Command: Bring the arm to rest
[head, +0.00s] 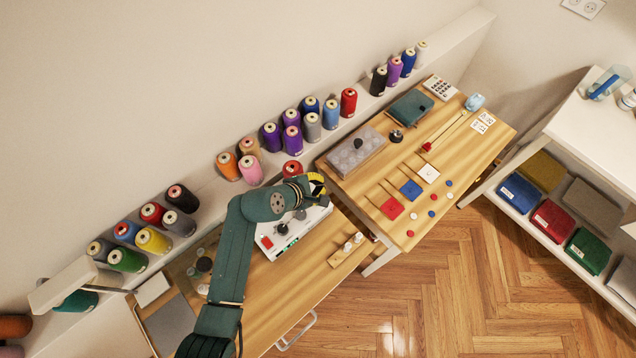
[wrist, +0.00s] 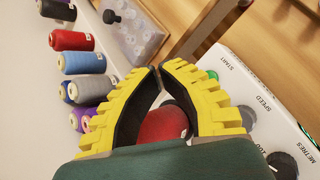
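My arm, dark green, reaches up from the lower middle of the head view over the near table. My gripper (head: 318,186), with yellow ribbed fingers, is above the far right end of a white machine (head: 270,239). In the wrist view the fingertips of my gripper (wrist: 160,70) meet, with nothing held between them. A red spool (wrist: 160,125) shows behind the gap between the fingers. The machine's panel (wrist: 262,95) is on the right of the wrist view, with START, SPEED and METRES labels.
Thread spools (head: 311,127) line the shelf along the wall. A wooden block with white pegs (head: 346,249) is right of the machine. A lamp (head: 62,284) stands at left.

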